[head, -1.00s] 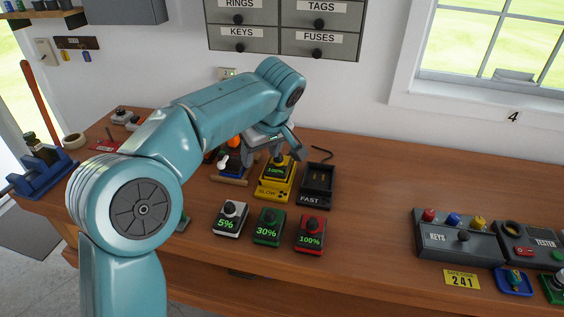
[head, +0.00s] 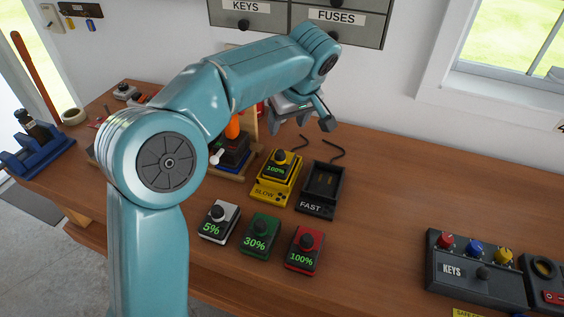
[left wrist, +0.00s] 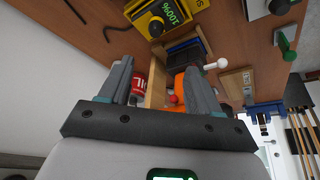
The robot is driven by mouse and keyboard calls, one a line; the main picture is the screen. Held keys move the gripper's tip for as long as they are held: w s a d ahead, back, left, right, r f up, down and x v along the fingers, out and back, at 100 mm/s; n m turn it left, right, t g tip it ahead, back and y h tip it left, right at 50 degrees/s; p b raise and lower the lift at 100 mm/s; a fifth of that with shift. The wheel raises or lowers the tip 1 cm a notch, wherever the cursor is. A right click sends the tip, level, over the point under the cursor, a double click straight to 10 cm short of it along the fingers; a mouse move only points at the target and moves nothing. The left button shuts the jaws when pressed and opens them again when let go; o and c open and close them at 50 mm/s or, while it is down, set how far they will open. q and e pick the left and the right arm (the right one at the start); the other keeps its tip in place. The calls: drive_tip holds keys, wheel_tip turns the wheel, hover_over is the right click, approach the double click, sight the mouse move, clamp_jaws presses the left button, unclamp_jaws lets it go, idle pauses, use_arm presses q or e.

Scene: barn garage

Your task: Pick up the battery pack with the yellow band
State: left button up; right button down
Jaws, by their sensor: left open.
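The battery pack with the yellow band (head: 277,167) sits in the yellow SLOW charger (head: 264,191) on the bench. My right gripper is not in view.
The dark FAST charger (head: 320,192) beside it is empty. White 5% (head: 218,222), green 30% (head: 260,236) and red 100% (head: 304,251) packs stand in front. A KEYS box (head: 470,272) is at right. Bare bench lies between.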

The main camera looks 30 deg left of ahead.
use_arm(q)
drive_tip(key=p, duration=0.1)
hover_over(281, 153)
drive_tip(key=s+d, duration=0.1)
drive_tip(key=s, duration=0.1)
drive_tip(key=f, duration=0.9)
drive_tip(key=shift+d, duration=0.2)
drive_tip(key=shift+d+f, duration=0.1)
drive_tip(key=shift+f, duration=0.2)
drive_tip(key=shift+w+d+f, duration=0.2)
drive_tip(key=shift+w+f, duration=0.05)
drive_tip(key=p+x, duration=0.1)
drive_tip(key=x, duration=0.1)
drive_tip(key=p+x, duration=0.1)
drive_tip(key=x, duration=0.2)
drive_tip(key=shift+a+r, duration=0.1)
drive_tip(key=shift+a, duration=0.2)
drive_tip(key=shift+w+d+f, duration=0.25)
drive_tip(key=shift+w, duration=0.05)
drive_tip(key=shift+s+a, duration=0.15)
drive_tip(key=shift+a, duration=0.05)
drive_tip(key=c, duration=0.9)
clamp_jaws()
drive_tip(key=shift+d+r, duration=0.1)
drive_tip(key=shift+d, duration=0.05)
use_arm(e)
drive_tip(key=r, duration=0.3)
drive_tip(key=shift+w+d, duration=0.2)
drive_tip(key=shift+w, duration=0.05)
